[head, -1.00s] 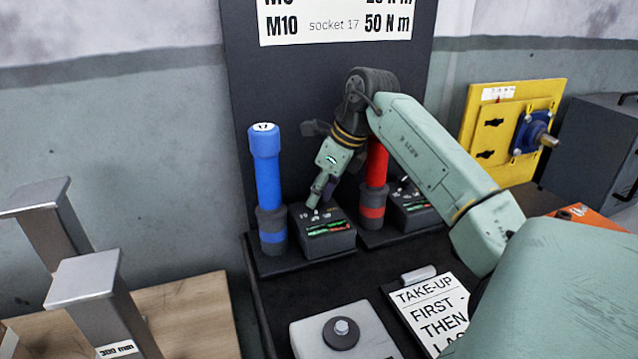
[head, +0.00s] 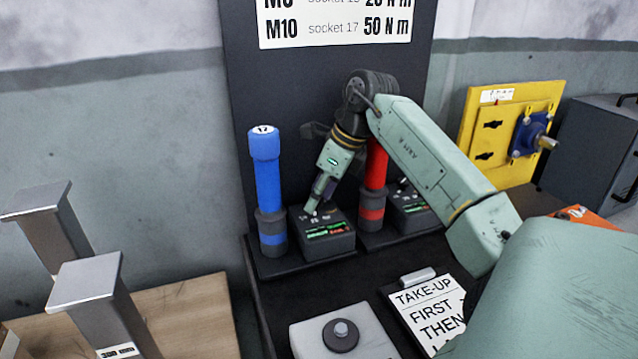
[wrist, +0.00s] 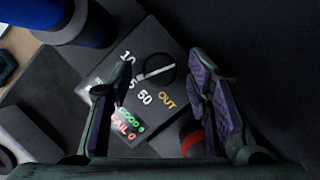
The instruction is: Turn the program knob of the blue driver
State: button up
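The blue driver (head: 268,185) stands upright in its holder, marked 17 on top. Beside it is its dark control box (head: 326,238) with lit green and red lines. In the wrist view the box's program knob (wrist: 156,73) is a dark disc with a pale pointer bar, among printed numbers such as 10 and 50 and the word OUT. The lit lines there read GOOD and FAIL 0. My gripper (head: 312,210) points down over the box's top. In the wrist view my gripper (wrist: 155,92) is open, its purple-padded fingers apart with the knob visible between them; contact cannot be told.
A red driver (head: 374,175) with its own box (head: 412,208) stands just right, partly behind my arm. A dark panel (head: 240,90) rises behind. In front are a grey box with a round button (head: 340,335) and a take-up sign (head: 425,310). Grey metal posts (head: 85,280) stand left.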

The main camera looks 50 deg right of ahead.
notch_tip(320, 180, up, 10)
dwell(0.7)
